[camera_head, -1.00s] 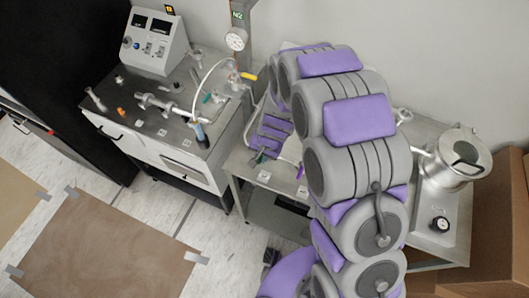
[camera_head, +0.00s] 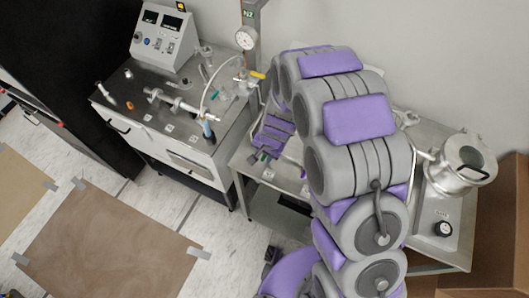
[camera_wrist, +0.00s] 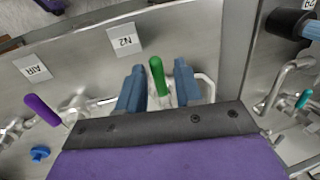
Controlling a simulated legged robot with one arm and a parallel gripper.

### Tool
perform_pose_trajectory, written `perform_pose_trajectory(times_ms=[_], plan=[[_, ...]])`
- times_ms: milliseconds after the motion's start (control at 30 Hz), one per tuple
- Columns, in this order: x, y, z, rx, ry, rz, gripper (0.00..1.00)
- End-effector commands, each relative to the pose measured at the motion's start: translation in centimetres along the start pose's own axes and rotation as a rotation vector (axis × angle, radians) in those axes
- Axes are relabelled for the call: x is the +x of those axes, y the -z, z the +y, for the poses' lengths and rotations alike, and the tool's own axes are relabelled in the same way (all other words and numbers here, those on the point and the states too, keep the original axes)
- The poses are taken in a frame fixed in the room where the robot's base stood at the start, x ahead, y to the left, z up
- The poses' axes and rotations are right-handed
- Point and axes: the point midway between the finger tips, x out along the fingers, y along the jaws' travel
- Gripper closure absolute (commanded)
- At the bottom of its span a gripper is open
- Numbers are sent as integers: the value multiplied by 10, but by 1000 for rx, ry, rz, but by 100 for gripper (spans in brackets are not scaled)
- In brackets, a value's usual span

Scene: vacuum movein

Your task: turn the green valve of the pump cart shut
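The green valve handle (camera_wrist: 157,76) stands between the two blue fingers of my gripper (camera_wrist: 158,84) in the wrist view. The fingers are open, with a gap on each side of the handle; I cannot tell of any contact. An "N2" label (camera_wrist: 124,40) is on the metal surface beside the handle. A purple handle (camera_wrist: 43,109) is to the left, near an "AIR" label (camera_wrist: 33,67). In the head view, my purple gripper body (camera_head: 275,137) is low over the left end of the metal table (camera_head: 243,160); its fingertips are too small to make out.
A teal handle (camera_wrist: 303,99) and piping lie at the right in the wrist view. In the head view, a cart with an instrument box (camera_head: 163,38) stands left, and a steel vessel (camera_head: 466,160) sits right. Cardboard (camera_head: 505,225) is at far right.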

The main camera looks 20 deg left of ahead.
Motion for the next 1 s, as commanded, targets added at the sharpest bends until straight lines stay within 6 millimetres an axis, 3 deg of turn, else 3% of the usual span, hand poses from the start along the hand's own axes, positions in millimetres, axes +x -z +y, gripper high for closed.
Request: perform_pose_trajectory(times_ms=[300, 467, 1000], plan=[[-2, 1, 2, 0, 3, 1, 59], [-14, 2, 1, -1, 5, 4, 59], [-111, 3, -1, -1, 2, 5, 59]])
